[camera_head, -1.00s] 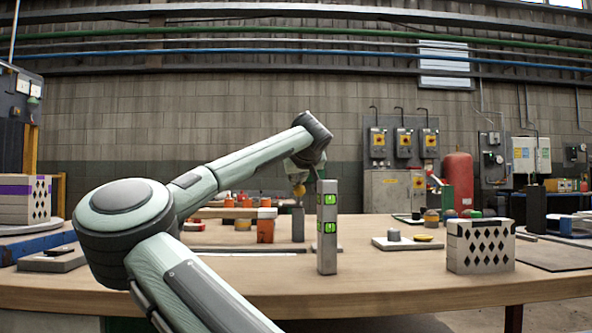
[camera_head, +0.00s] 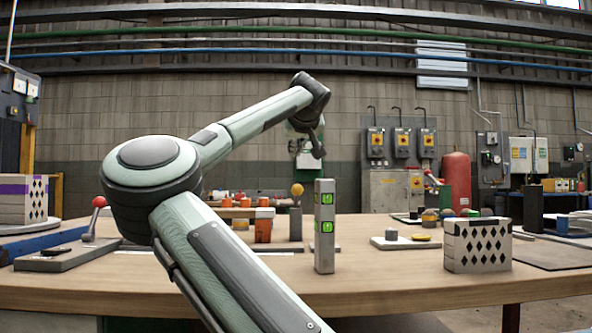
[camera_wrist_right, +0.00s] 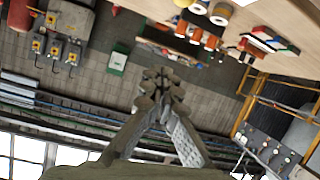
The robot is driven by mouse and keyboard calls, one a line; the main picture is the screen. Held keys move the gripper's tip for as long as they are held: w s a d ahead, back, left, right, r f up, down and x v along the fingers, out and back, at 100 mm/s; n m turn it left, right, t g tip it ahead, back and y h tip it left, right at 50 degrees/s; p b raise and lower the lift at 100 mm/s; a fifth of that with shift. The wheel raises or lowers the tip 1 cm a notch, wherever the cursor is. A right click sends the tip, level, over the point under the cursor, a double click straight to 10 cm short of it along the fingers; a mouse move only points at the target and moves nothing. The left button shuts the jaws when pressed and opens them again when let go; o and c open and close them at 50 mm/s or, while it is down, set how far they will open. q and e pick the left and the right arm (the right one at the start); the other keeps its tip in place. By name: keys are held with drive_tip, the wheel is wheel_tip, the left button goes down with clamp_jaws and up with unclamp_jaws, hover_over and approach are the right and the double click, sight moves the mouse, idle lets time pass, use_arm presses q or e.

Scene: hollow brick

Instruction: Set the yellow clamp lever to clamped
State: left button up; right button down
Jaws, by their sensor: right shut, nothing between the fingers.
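The yellow ball knob (camera_head: 297,189) of the clamp lever shows in the head view, upright above a dark grey block (camera_head: 296,222) on the workbench. Its lever stem is small and hard to make out. My right gripper (camera_head: 318,152) is above and slightly right of the knob, apart from it. In the right wrist view its fingers (camera_wrist_right: 160,88) are together with nothing between them. I cannot pick out the yellow knob surely in that view. My left gripper is not in view.
A red-knobbed lever (camera_head: 98,202) is at the left. A diamond-patterned box (camera_head: 478,246) sits at the right. The bench front (camera_head: 400,288) is clear.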

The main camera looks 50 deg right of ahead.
drive_tip(key=shift+r, duration=1.4)
drive_tip(key=shift+w+a, duration=0.1)
